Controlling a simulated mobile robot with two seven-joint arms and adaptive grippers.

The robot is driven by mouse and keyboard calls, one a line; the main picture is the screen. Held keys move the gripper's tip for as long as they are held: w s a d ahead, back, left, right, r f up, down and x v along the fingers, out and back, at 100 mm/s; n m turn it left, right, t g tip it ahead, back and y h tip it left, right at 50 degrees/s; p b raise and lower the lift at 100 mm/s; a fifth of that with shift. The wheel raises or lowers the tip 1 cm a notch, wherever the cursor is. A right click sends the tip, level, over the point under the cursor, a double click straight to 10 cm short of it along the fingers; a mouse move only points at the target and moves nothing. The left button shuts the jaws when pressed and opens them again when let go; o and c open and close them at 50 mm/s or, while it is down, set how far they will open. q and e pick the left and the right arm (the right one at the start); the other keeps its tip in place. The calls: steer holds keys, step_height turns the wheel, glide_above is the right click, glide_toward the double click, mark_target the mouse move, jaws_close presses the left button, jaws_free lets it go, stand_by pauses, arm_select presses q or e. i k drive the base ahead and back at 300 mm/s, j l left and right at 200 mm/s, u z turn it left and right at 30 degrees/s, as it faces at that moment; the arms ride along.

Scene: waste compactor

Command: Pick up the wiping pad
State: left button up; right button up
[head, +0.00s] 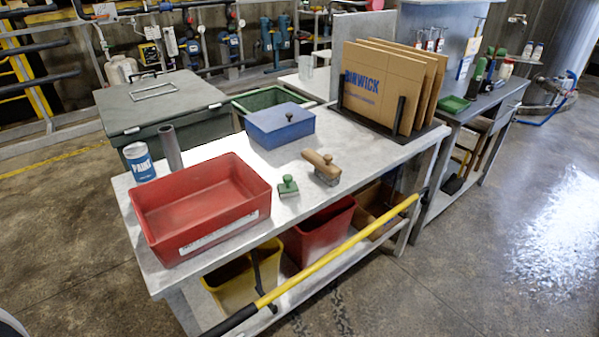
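A small green block with a knob-like handle on top (288,187), which looks like the wiping pad, sits on the grey metal worktable (232,252). It is to the right of the red tray and apart from it. A brush-like tool with a wooden handle (322,166) lies just to its right and slightly farther back. Neither of my grippers is in view.
The empty-looking red tray (200,238) fills the table's near left. A yellow pole (340,250) slants along the front.

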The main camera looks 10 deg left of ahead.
mark_target(290, 188)
steer(key=i+l, duration=0.4)
steer(key=l, duration=0.15)
steer(key=i+l, duration=0.85)
steer(key=l, duration=0.2)
steer(key=i+l+u, duration=0.1)
steer(key=u, duration=0.35)
steer(key=l+u, duration=0.2)
steer(key=u, duration=0.2)
steer(key=i+l+u, duration=0.1)
steer(key=u, duration=0.35)
